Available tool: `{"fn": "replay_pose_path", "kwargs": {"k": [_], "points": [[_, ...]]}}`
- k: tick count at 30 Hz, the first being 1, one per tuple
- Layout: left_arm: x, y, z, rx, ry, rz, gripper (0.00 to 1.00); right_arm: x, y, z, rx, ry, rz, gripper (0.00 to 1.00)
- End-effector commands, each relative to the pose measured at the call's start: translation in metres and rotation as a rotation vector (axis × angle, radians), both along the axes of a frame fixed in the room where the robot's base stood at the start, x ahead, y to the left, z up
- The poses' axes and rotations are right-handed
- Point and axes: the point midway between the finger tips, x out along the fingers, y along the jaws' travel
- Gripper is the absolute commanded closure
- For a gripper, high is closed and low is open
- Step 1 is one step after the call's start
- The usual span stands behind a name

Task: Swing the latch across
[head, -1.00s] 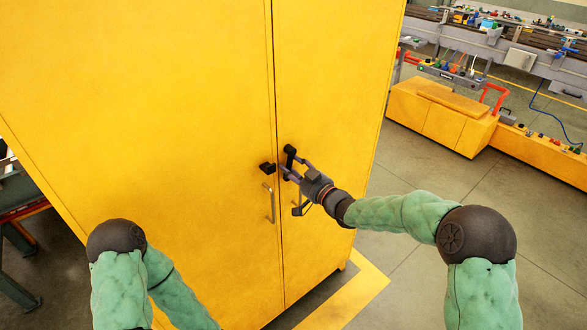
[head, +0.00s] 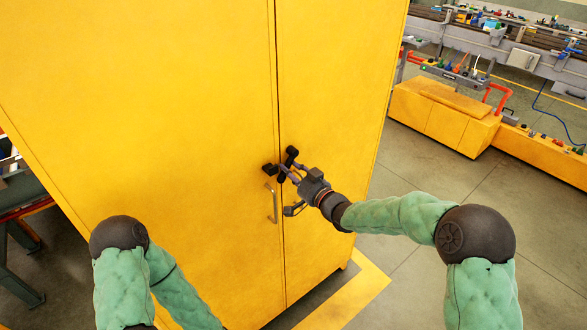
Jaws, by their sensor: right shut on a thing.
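The tall yellow cabinet (head: 150,130) has two doors that meet at a vertical seam, and both look closed. A black latch (head: 291,153) sits on the right door beside the seam, tilted, with its upper end leaning right. A black catch block (head: 268,168) sits on the left door just across the seam. My right gripper (head: 286,172) is shut on the latch from the lower right; its fingers hide part of the latch. My left arm (head: 120,260) shows at the lower left, but its gripper is not in view.
Metal handles stand out below the latch, one on the left door (head: 273,204) and one partly behind my right gripper. A workbench (head: 20,190) stands at the left edge. Open floor (head: 440,200) lies to the right, before a yellow bench unit (head: 440,118).

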Motion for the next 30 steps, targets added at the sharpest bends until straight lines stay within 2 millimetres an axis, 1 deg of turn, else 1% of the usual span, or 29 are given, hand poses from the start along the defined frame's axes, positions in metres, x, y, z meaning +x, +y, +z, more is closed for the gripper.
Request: {"fn": "replay_pose_path", "kwargs": {"k": [6, 12, 29, 30], "points": [[0.0, 0.0, 0.0065, 0.0, 0.0, 0.0, 1.0, -0.004, 0.0053, 0.0042, 0.11, 0.082, 0.001, 1.0], [0.0, 0.0, 0.0091, 0.0, 0.0, 0.0, 1.0, -0.0057, 0.0076, 0.0059, 0.174, 0.128, 0.0, 1.0], [0.0, -0.0001, 0.01, 0.0, 0.0, 0.0, 1.0, -0.0064, 0.0085, 0.0065, 0.205, 0.15, 0.0, 1.0], [0.0, -0.0001, 0.01, 0.0, 0.0, 0.0, 1.0, -0.0064, 0.0085, 0.0065, 0.205, 0.15, 0.0, 0.65]]}}
